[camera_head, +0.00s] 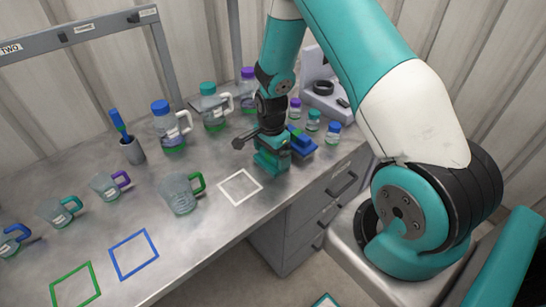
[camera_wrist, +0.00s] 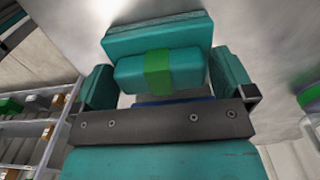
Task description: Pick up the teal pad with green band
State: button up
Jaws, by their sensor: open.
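The teal pad with green band (camera_wrist: 185,73) is in the wrist view, a wide block with a narrower raised grip, and the green band wraps the grip's middle. My gripper (camera_wrist: 162,82) is open, with one teal finger on either side of the grip. I cannot tell whether the fingers touch it. In the head view my gripper (camera_head: 271,146) points down at the bench, just left of a blue pad (camera_head: 302,147). The teal pad there is mostly hidden by and hard to separate from my teal fingers.
Small lidded jars (camera_head: 314,121) stand behind the blue pad. A white square outline (camera_head: 240,173) lies left of my gripper, with a green-handled beaker (camera_head: 180,194) beyond it. Larger bottles (camera_head: 168,130) stand at the back. The bench's front edge is close, above grey drawers (camera_head: 318,208).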

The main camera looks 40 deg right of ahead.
jog(key=c, duration=0.8)
jog(key=shift+r, duration=0.1)
notch_tip(320, 180, up, 20)
jog(key=b, duration=0.3)
